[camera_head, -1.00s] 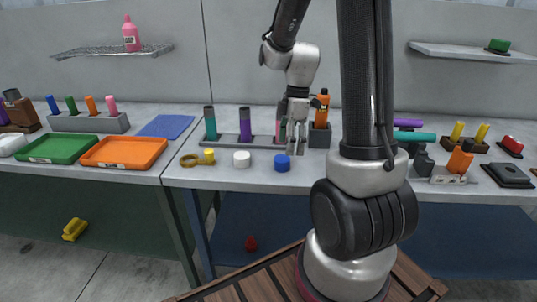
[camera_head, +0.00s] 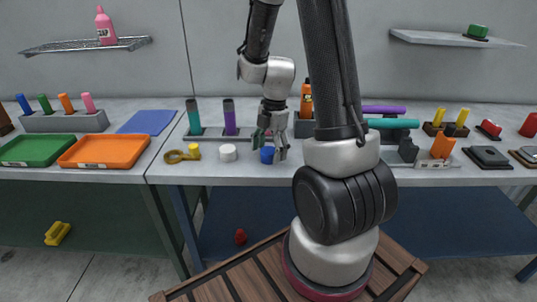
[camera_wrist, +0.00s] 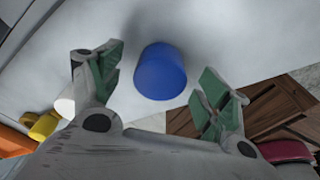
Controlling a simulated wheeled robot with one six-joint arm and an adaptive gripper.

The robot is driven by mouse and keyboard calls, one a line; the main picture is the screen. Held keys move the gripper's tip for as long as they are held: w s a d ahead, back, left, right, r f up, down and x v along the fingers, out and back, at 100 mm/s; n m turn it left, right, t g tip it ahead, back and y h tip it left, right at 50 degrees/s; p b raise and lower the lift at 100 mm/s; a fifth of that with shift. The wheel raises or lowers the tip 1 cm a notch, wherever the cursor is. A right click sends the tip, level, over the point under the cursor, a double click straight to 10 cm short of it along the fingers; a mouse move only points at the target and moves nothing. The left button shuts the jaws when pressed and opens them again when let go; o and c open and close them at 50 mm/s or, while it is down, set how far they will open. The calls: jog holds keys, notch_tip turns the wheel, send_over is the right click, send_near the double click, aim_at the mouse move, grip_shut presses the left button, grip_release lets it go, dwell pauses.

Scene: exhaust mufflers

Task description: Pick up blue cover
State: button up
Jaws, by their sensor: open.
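The blue cover (camera_head: 267,155) is a short blue cylinder on the grey bench near its front edge. It also shows in the wrist view (camera_wrist: 161,71), upright on the bench, between and a little beyond the two finger pads. My gripper (camera_head: 270,150) is open and empty, pointing down just over the cover; in the wrist view its green-padded fingers (camera_wrist: 163,88) stand apart on either side of the cover. In the head view the fingers partly hide the cover. I see no clear contact between fingers and cover.
A white cover (camera_head: 228,153) and a yellow ring-shaped item (camera_head: 177,156) lie to the left. Behind stand a teal tube (camera_head: 193,118), a purple tube (camera_head: 230,118) and an orange bottle (camera_head: 306,100). A grey metal block with an orange piece (camera_head: 442,147) is to the right.

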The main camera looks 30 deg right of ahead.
jog(key=shift+a+f, duration=0.1)
jog(key=shift+f, duration=0.3)
jog(key=c, duration=0.8)
